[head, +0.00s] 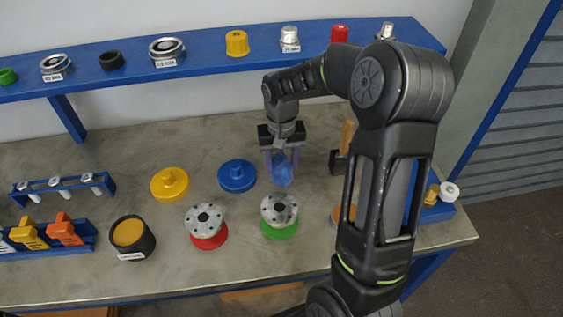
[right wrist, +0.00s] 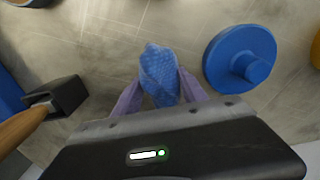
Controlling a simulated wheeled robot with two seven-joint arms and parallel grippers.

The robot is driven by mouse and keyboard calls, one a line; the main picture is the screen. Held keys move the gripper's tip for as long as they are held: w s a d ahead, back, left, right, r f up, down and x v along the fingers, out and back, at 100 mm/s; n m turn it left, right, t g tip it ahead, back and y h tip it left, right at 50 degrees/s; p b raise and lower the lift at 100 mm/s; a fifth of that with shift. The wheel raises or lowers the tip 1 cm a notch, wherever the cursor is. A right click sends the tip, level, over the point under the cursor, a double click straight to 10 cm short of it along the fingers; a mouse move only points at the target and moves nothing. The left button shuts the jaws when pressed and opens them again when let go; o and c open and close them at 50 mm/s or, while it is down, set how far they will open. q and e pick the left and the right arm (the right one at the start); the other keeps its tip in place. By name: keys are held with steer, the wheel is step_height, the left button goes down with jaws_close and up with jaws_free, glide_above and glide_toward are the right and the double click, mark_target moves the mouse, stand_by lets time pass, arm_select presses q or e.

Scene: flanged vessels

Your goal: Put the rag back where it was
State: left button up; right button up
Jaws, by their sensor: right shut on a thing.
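A crumpled blue rag (head: 281,171) is between the fingers of my right gripper (head: 281,160). In the right wrist view the rag (right wrist: 160,72) sticks out past the purple-grey fingertips (right wrist: 160,92), which are shut on it. The rag is over the grey bench top, just right of the blue flanged disc (head: 237,175); I cannot tell whether it touches the bench. My left gripper is not in view.
A green-based flanged vessel (head: 280,214) and a red-based one (head: 206,224) stand in front. A yellow disc (head: 170,183) is to the left. A blue shelf (head: 200,67) runs behind.

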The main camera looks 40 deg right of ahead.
mark_target(281, 164)
steer(key=shift+f, duration=0.15)
steer(key=o, duration=1.3)
step_height(281, 164, up, 12)
steer(key=b, duration=0.1)
steer(key=shift+r, duration=0.2)
